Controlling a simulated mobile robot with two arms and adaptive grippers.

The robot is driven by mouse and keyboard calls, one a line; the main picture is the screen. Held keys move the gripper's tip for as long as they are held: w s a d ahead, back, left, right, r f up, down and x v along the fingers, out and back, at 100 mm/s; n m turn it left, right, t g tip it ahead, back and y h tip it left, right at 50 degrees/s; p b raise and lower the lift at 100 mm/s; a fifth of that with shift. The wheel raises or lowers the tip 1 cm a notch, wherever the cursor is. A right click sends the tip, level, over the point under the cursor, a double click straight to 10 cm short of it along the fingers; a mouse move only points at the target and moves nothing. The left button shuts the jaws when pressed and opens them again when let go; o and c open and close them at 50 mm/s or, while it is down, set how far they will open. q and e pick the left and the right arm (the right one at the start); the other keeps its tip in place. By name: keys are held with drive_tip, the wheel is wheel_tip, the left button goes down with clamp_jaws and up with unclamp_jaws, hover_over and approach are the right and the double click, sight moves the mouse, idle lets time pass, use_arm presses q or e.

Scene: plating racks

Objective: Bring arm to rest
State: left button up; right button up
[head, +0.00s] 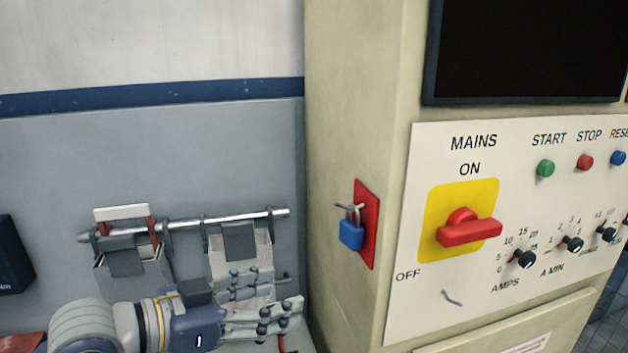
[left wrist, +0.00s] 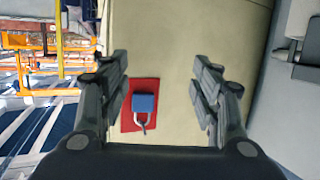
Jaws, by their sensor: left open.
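My left gripper (head: 285,290) comes in low from the left in the head view, its fingers pointing right toward the cream cabinet. In the left wrist view its two fingers (left wrist: 160,75) are spread apart with nothing between the tips. A blue padlock (head: 351,235) hangs by its shackle at a red plate (head: 369,215) on the cabinet's side, above and to the right of the gripper and apart from it. The padlock (left wrist: 144,103) also shows in the left wrist view, beyond the fingers. My right gripper is in neither view.
The cream cabinet (head: 350,80) carries a panel with a red mains switch (head: 468,232), its handle lying roughly sideways. A metal rail (head: 185,226) with hanging grey holders (head: 240,243) runs along the grey wall behind the gripper. A dark box (head: 12,255) is at far left.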

use_arm(q)
wheel_tip(320, 180, down, 13)
drive_tip(key=s+a+n+y, duration=0.2)
drive_tip(key=n+y, duration=0.1)
drive_tip(key=s+a+f+n+g+y, duration=0.3)
drive_tip(key=s+a+f+y, duration=0.15)
drive_tip(key=s+f, duration=0.55)
drive_tip(key=s+a+f+n+g+y, duration=0.2)
drive_tip(key=s+a+f+g+y, duration=0.15)
drive_tip(key=s+a+f, duration=0.45)
drive_tip(key=s+d+f+b, duration=0.1)
drive_tip(key=s+f+b, duration=0.1)
drive_tip(key=f, duration=1.5)
drive_tip(key=s+d+f+b, duration=0.1)
drive_tip(key=s+f, duration=0.1)
drive_tip(key=f, duration=1.5)
drive_tip(key=s+a+f+g+b, duration=0.2)
drive_tip(key=s+a+f+b, duration=0.1)
drive_tip(key=s+f, duration=1.3)
drive_tip(key=shift+f+y, duration=0.3)
drive_tip(key=shift+f, duration=0.5)
drive_tip(key=shift+w+d+m, duration=0.1)
drive_tip(key=shift+w+m, duration=0.05)
drive_tip(key=shift+m, duration=0.15)
